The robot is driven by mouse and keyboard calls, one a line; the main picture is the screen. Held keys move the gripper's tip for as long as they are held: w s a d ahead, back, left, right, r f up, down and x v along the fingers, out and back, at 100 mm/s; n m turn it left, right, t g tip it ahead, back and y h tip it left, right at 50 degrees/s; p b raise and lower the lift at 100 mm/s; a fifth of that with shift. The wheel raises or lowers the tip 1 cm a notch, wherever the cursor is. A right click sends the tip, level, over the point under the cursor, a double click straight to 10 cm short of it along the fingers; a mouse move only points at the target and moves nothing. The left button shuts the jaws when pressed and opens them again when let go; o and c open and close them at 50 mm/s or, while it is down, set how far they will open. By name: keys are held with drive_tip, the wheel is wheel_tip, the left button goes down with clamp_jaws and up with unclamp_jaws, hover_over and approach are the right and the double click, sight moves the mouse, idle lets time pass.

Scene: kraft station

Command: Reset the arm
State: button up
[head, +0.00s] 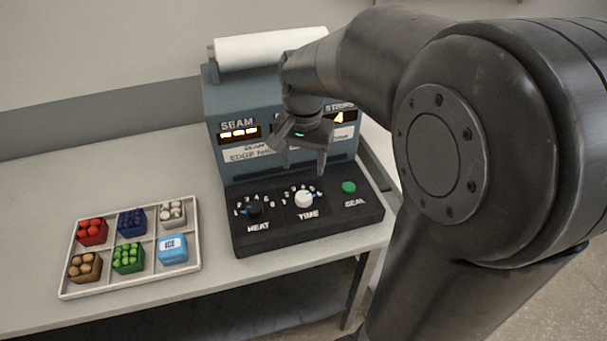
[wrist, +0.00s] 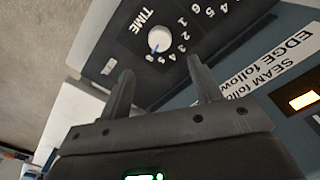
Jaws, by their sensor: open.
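My gripper (head: 306,160) is open and empty, held in front of the sealing machine's upright face and above its control panel. In the wrist view my gripper (wrist: 160,85) shows two spread fingers with nothing between them, and the white TIME knob (wrist: 158,39) beyond them. My arm comes in from the right of the head view and hides part of the machine's right side. The machine (head: 225,100) is blue-grey with a black panel holding a dark HEAT knob (head: 254,208), a white TIME knob (head: 304,199) and a green SEAL button (head: 348,187).
A white tray (head: 62,292) with six compartments stands on the table (head: 215,295) left of the machine. It holds small coloured items and a light blue box (head: 173,248). A white roll (head: 262,48) lies on top of the machine.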

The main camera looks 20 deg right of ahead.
drive_tip(key=shift+r, duration=0.5)
drive_tip(key=s+r+n+t, duration=0.2)
drive_tip(key=s+n, duration=0.1)
drive_tip(key=s, duration=0.4)
drive_tip(key=s+r+n+t, duration=0.2)
drive_tip(key=s+n+t, duration=0.1)
drive_tip(key=s, duration=0.5)
drive_tip(key=shift+s+a+r+n+t, duration=0.25)
drive_tip(key=shift+n+t, duration=0.05)
drive_tip(key=shift+n, duration=0.1)
